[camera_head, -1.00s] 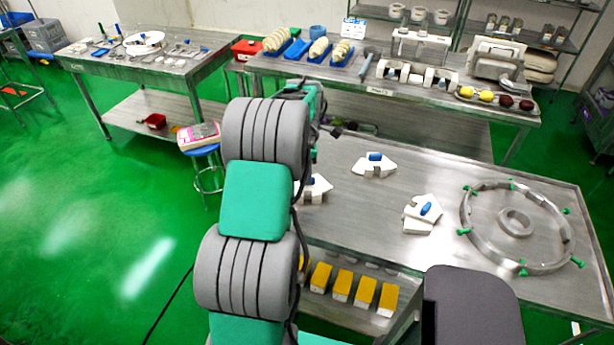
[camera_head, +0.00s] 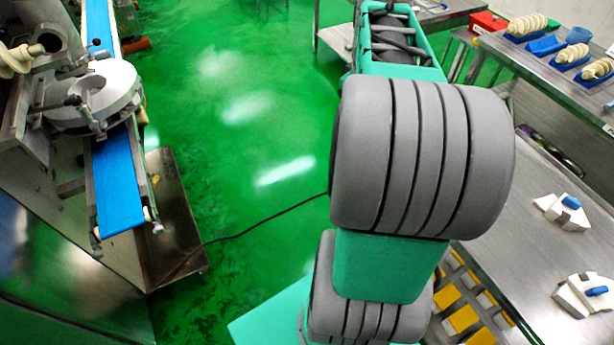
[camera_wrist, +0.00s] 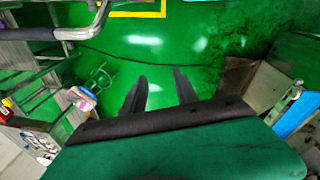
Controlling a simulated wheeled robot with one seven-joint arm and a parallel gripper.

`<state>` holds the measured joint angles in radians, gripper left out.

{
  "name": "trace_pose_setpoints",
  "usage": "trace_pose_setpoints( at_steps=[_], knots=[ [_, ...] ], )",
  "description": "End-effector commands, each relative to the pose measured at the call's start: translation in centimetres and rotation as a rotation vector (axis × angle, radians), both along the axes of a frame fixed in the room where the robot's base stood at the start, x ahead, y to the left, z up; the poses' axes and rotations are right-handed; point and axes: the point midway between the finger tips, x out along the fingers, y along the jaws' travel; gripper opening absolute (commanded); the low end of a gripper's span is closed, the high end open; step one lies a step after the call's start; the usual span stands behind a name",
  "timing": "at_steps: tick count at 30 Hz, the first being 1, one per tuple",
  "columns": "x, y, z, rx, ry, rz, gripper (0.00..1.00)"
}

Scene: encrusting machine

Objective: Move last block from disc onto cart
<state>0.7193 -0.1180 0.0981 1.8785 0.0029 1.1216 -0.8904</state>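My gripper (camera_wrist: 159,76) shows in the wrist view as two dark fingers spread apart, with nothing between them and green floor beyond. In the head view its fingers are hidden behind my arm. A steel cart or table (camera_head: 510,262) stands at the right. Two white shaped blocks with blue parts on top, one farther back (camera_head: 547,203) and one nearer (camera_head: 572,300), lie on it. At the left is the encrusting machine with a round grey metal part (camera_head: 112,88), possibly the disc. I cannot make out a block on it.
A blue conveyor belt (camera_head: 118,185) runs along the machine; a blue strip also shows in the wrist view (camera_wrist: 298,114). Yellow-topped pieces (camera_head: 465,318) sit on the cart's lower shelf. A black cable (camera_head: 265,222) crosses the open green floor. Another steel table holds blue trays (camera_head: 548,45).

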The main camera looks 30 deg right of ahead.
Motion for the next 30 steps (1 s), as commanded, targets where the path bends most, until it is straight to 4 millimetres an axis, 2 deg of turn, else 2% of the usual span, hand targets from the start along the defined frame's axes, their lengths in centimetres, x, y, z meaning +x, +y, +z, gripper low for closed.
trace_pose_setpoints(
  at_steps=[1,2,3,6,9,13,30],
  knots=[
    [1.3,5.8,0.0,0.001,-0.036,0.006,0.36],
    [1.6,9.0,-0.3,0.006,-0.058,-0.007,0.36],
    [1.6,13.0,-0.7,0.018,-0.089,-0.024,0.36],
    [0.2,21.2,-2.3,0.063,-0.152,-0.062,0.36],
    [-1.6,25.9,-3.7,0.107,-0.191,-0.093,0.36],
    [-2.8,28.0,-4.7,0.136,-0.205,-0.118,0.36],
    [-2.8,28.0,-4.8,0.137,-0.204,-0.123,0.36]
  ],
)
